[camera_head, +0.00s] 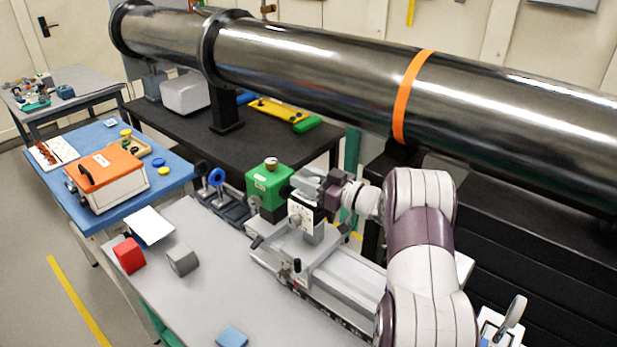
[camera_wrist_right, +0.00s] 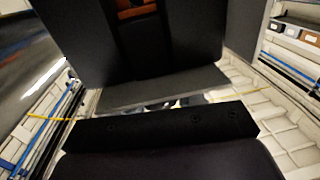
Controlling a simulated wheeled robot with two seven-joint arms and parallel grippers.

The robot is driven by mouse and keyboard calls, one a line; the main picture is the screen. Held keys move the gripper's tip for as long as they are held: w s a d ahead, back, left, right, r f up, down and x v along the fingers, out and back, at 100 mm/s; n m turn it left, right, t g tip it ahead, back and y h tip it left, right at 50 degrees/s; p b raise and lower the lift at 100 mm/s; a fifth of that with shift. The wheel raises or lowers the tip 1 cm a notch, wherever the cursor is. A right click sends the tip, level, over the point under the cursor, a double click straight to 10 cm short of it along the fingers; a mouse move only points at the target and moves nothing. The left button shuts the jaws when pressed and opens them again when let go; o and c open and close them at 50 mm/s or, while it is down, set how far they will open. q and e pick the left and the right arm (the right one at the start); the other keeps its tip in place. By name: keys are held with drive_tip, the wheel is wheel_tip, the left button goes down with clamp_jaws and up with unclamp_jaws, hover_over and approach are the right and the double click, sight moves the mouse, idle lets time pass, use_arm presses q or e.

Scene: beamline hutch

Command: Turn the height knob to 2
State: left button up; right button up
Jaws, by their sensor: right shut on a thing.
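My right gripper (camera_head: 308,187) reaches in from the right, at the top of a small white stage (camera_head: 301,215) with a marked front face. It is shut on what I take to be the height knob on top of this stage; the fingers hide the knob, and I cannot read its setting. In the right wrist view, the dark jaws of the gripper (camera_wrist_right: 165,102) fill most of the picture, with a thin gap between them. My left gripper is not in view.
A green box (camera_head: 268,187) with a brown cap stands just left of the stage. A grey rail (camera_head: 320,270) runs below. A red block (camera_head: 129,255), a grey block (camera_head: 182,260) and a blue block (camera_head: 231,337) lie on the bench. A large metal tube (camera_head: 320,75) runs behind.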

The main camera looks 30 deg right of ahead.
drive_tip(key=n+g+y, duration=0.3)
drive_tip(key=y, duration=0.1)
drive_tip(key=shift+s+a+n+g+y, duration=0.2)
drive_tip(key=shift+n+g+y, duration=0.1)
drive_tip(key=shift+n+g, duration=0.1)
drive_tip(key=n+g+y, duration=0.2)
drive_tip(key=g, duration=0.1)
drive_tip(key=n+g+y+b, duration=0.1)
drive_tip(key=n+g, duration=0.1)
drive_tip(key=shift+s+a, duration=0.2)
drive_tip(key=shift+s, duration=0.05)
drive_tip(key=shift+n+g+y, duration=0.3)
drive_tip(key=shift+g, duration=0.3)
drive_tip(key=o, duration=0.9)
drive_tip(key=shift+o, duration=0.2)
drive_tip(key=b+v, duration=0.2)
drive_tip(key=v, duration=0.5)
drive_tip(key=shift+s, duration=0.15)
drive_tip(key=shift+d, duration=0.15)
